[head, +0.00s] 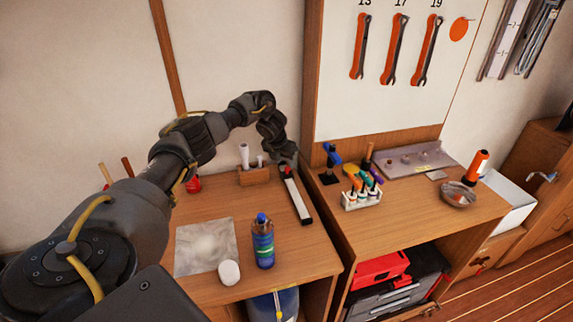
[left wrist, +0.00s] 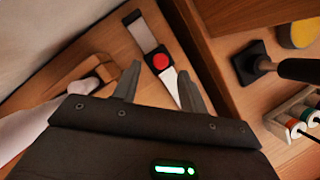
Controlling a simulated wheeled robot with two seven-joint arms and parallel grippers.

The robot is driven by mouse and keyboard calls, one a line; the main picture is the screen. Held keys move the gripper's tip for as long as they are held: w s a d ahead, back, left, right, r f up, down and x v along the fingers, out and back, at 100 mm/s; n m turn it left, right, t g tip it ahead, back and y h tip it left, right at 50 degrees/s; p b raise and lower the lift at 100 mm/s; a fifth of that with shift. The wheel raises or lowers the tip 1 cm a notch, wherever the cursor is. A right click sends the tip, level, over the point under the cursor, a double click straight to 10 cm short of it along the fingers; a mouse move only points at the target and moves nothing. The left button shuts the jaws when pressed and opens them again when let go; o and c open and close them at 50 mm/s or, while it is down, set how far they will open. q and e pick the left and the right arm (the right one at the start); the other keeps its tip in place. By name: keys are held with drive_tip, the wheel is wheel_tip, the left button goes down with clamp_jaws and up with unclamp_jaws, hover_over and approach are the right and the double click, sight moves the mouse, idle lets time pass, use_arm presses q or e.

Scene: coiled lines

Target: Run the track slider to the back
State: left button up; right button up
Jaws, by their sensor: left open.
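The track slider is a pale narrow track (head: 297,196) with dark ends, lying on the left bench top. In the left wrist view the track (left wrist: 145,36) shows a dark far end and a round red knob (left wrist: 160,62) on a dark carriage partway along it. My left gripper (head: 285,160) is over the track's wall-side part and hides it in the head view. In the left wrist view the open gripper (left wrist: 155,84) has one finger on each side of the track, with the knob just beyond the fingertips. Contact cannot be told. The track's near end is hidden there.
A wooden block with white-handled tools (head: 252,175) stands close left of the track. A blue bottle (head: 263,243), a white round object (head: 229,272) and a grey sheet (head: 205,248) are nearer. A marker rack (head: 362,199) stands on the right bench, across a gap.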

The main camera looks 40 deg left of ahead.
sight(287, 168)
use_arm(q)
drive_tip(key=shift+x, duration=1.85)
clamp_jaws()
